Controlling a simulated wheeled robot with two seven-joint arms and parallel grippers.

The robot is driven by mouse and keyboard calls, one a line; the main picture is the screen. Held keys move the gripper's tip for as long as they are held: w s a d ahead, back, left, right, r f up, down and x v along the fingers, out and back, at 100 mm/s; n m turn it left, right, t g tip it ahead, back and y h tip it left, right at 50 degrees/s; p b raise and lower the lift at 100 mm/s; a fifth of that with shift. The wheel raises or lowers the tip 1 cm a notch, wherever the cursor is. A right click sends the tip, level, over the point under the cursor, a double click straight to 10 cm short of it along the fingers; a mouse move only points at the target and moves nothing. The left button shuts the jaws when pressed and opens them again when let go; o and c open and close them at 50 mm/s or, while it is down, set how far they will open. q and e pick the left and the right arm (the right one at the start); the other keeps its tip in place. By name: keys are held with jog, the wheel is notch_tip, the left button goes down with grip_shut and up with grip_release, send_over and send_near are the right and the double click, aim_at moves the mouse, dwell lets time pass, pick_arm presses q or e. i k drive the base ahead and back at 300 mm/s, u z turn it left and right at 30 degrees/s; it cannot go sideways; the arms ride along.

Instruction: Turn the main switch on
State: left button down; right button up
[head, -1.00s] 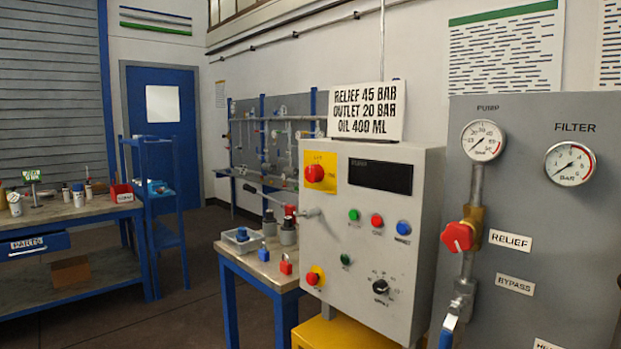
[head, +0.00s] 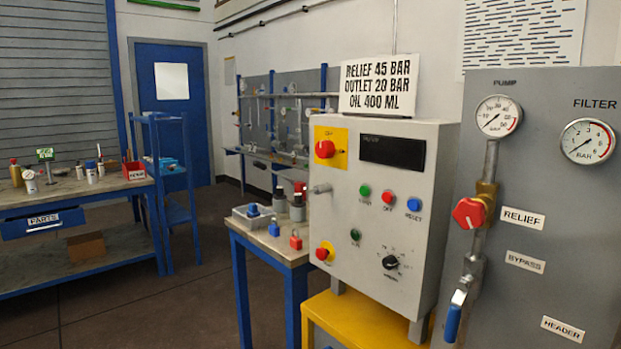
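The main switch is a red rotary knob (head: 325,149) on a yellow plate (head: 331,165), at the upper left of the grey control panel's front face (head: 350,215). A dark display (head: 392,151) sits to its right. Below are green (head: 365,190), red (head: 388,195) and blue (head: 414,204) buttons, a smaller green button (head: 355,234) and a black selector (head: 390,262). Another red knob on yellow (head: 322,253) sits at the lower left. Neither of my grippers is in view.
The panel stands on a yellow stand (head: 345,318). A small bench (head: 275,252) with padlocks and bottles is close on its left. A grey gauge panel (head: 570,215) with a red valve knob (head: 468,213) and blue-handled lever (head: 453,322) is on the right. Open floor lies left.

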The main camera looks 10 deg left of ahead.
aim_at(324, 149)
jog(key=u, duration=1.9)
jog(key=i, duration=2.25)
jog(key=z, duration=2.45)
